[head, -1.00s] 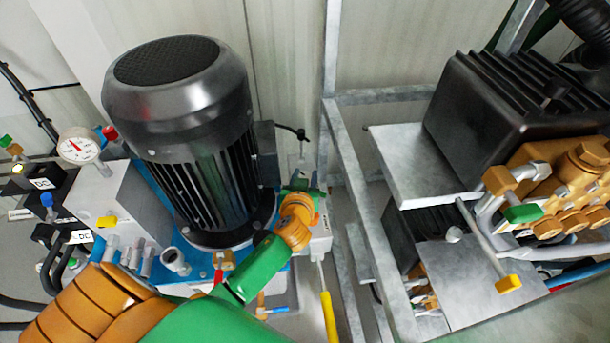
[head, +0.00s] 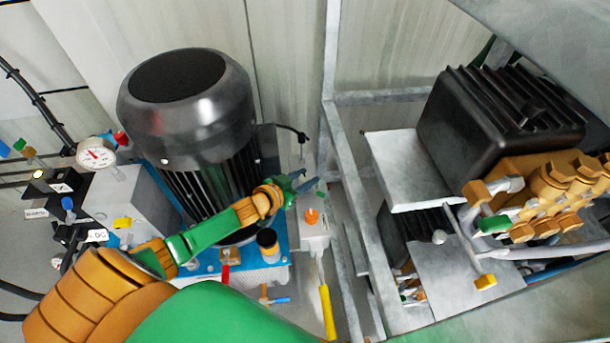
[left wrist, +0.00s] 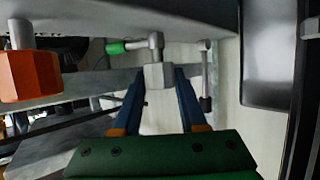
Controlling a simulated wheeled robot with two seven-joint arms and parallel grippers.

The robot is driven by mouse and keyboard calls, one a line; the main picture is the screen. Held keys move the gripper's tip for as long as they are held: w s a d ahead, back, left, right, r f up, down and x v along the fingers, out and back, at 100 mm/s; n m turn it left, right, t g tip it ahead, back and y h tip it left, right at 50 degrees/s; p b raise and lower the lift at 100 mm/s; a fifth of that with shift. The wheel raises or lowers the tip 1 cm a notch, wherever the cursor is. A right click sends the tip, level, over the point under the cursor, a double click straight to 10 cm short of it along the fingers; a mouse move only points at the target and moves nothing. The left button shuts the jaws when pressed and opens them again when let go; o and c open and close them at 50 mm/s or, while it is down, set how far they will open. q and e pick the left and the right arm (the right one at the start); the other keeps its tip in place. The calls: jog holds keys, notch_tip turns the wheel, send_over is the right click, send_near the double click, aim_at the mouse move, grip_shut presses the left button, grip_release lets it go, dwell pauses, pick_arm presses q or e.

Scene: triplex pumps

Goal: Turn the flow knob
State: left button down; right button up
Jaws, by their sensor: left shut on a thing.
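My left gripper (head: 305,184) is at the grey box (head: 314,236) right of the big motor in the head view. In the left wrist view, its two blue fingers (left wrist: 158,78) lie on either side of a grey six-sided knob (left wrist: 158,76) and are shut on it. The fingers hide this knob in the head view. An orange knob (head: 311,216) sits on the box just below the gripper. It also shows in the left wrist view (left wrist: 28,75), left of and apart from the fingers. No label shows which is the flow knob. My right gripper is out of view.
The black motor (head: 190,120) stands close left of my gripper. A grey metal frame (head: 345,190) rises just right of the box. A pressure gauge (head: 96,152) and small valves are at the left. A second pump (head: 545,195) is at the right.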

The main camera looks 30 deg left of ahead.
pick_arm(q)
jog(key=shift+m+h, duration=0.3)
jog(key=shift+h, duration=0.1)
jog(key=shift+c, duration=2.2)
grip_release()
jog(key=shift+s+r, duration=0.1)
jog(key=shift+s, duration=0.1)
jog(key=p+v, duration=0.3)
jog(key=v, duration=0.3)
jog(key=shift+s+r, duration=0.2)
jog(key=shift+s, duration=0.05)
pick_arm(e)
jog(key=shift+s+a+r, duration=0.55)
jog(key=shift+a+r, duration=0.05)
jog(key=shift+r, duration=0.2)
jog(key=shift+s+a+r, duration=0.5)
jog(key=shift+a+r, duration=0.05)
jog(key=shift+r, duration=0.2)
